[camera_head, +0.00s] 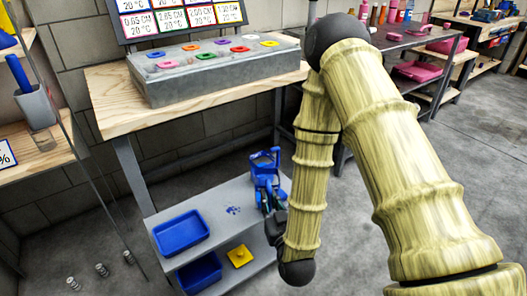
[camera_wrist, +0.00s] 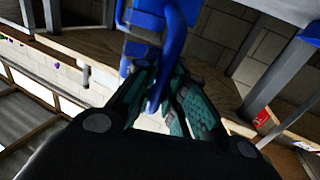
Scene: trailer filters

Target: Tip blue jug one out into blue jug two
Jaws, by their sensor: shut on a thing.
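My gripper (camera_head: 274,212) is shut on the handle of a blue jug (camera_head: 266,168) above the right part of a grey cart's top. In the wrist view the blue jug (camera_wrist: 150,18) is at the top centre, its handle passing down between the teal fingertips of my gripper (camera_wrist: 158,95). The jug's inside is not visible. The blue shapes in the head view overlap, so I cannot tell a second blue jug apart or say which jug this is. Small dark blue bits (camera_head: 233,210) lie on the cart top.
The grey cart (camera_head: 205,212) carries a blue tray (camera_head: 181,232); its lower shelf has a blue bin (camera_head: 200,272) and a yellow item (camera_head: 239,256). A wooden table (camera_head: 115,105) with a grey box (camera_head: 205,78) stands behind. My arm hides the cart's right side.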

